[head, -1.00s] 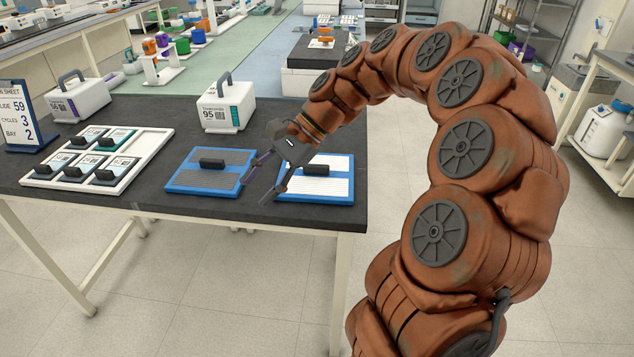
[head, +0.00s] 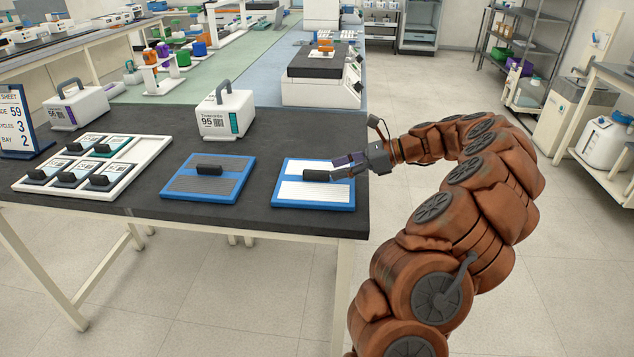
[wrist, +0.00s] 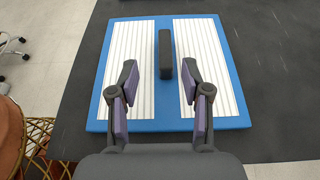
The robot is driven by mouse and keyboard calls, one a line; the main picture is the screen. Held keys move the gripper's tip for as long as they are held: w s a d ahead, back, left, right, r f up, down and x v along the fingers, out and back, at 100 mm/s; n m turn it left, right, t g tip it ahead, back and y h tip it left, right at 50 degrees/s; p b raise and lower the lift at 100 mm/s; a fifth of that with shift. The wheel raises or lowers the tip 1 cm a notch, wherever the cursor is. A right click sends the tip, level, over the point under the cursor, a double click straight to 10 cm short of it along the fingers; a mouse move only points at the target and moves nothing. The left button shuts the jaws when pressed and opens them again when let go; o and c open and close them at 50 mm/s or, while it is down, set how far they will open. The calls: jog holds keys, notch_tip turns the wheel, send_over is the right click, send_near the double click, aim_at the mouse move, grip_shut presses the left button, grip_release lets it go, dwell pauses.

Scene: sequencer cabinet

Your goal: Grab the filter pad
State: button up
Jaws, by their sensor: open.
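A blue-framed pad with white pleated panels and a black handle (head: 316,175) lies near the right end of the black table; its white surface (head: 305,191) is clear in the head view. In the wrist view the same pad (wrist: 203,55) fills the middle, with the upright black handle (wrist: 165,55) at its centre. My gripper (head: 337,167) is open at the pad's right side. In the wrist view its fingertips (wrist: 160,74) stand apart on either side of the handle's near end, with gaps on both sides. A second blue-framed pad (head: 189,185) with grey panels lies to the left.
A white tray (head: 136,172) with several black-handled cartridges is at the table's left. A white box with a handle (head: 226,115) stands behind the grey pad, another (head: 78,106) farther left. A sign with numbers (head: 15,120) stands at the left edge.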

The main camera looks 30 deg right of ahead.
aim_at(321, 171)
jog(key=x, duration=0.5)
jog(key=shift+w+f, duration=0.1)
jog(key=shift+w, duration=0.3)
grip_shut()
